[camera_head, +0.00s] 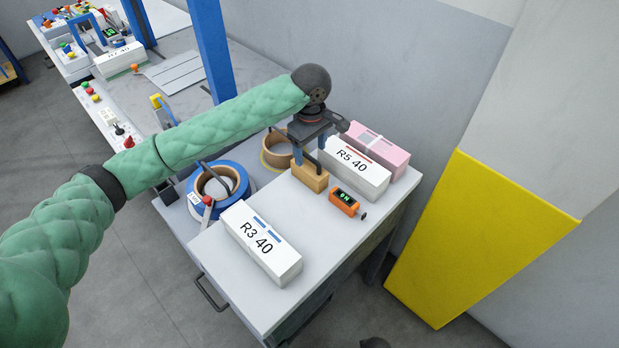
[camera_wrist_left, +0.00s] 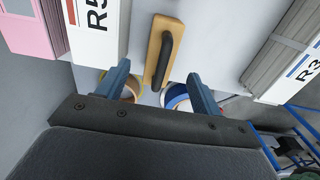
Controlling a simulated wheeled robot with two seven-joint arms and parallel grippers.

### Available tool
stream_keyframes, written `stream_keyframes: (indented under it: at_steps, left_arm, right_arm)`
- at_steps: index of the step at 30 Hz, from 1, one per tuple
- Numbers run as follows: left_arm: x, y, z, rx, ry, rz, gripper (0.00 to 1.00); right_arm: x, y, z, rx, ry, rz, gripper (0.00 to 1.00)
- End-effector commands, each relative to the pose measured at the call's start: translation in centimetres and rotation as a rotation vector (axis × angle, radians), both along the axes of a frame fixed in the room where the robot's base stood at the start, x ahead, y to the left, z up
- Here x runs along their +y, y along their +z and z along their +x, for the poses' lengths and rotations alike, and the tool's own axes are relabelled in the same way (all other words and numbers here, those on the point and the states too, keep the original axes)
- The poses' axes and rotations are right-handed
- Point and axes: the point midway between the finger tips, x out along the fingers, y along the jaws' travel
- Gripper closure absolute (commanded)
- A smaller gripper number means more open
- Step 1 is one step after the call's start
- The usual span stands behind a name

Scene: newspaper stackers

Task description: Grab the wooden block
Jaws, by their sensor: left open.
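The wooden block (camera_head: 310,179) sits on the grey cabinet top, beside the white box marked R5 40. In the left wrist view the block (camera_wrist_left: 157,70) shows a black handle along its top. My left gripper (camera_head: 309,158) is just above the block in the head view, pointing down. In the left wrist view its two blue fingers (camera_wrist_left: 160,87) are apart, one on each side of the block's near end, with nothing held between them. Whether a finger touches the block, I cannot tell. My right gripper is not in view.
The white R5 40 box (camera_head: 355,168) and a pink box (camera_head: 385,156) stand close right. An orange device (camera_head: 345,203) lies in front. The R3 40 box (camera_head: 261,244) is front left. Tape rolls (camera_head: 238,180) lie left. A yellow-painted wall part (camera_head: 470,235) stands right of the cabinet top (camera_head: 320,240).

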Motion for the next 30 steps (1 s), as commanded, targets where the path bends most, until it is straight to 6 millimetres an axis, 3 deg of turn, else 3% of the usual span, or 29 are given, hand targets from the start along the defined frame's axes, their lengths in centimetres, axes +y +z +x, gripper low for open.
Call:
stream_keyframes:
  at_steps: [7, 15, 24, 30]
  left_arm:
    - [0.0, -1.4, 0.0, 0.001, 0.001, 0.000, 0.34]
    - [0.1, -3.4, 0.0, 0.001, 0.000, 0.001, 0.34]
    - [0.3, -6.3, 0.1, 0.001, 0.000, 0.001, 0.34]
    - [0.3, -8.0, 0.1, 0.000, 0.000, 0.001, 0.34]
  right_arm:
    - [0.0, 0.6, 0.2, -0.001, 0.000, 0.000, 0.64]
    - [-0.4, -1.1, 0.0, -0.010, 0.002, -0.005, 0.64]
    - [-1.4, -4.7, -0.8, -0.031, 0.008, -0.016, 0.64]
    - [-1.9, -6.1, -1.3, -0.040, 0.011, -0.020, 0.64]
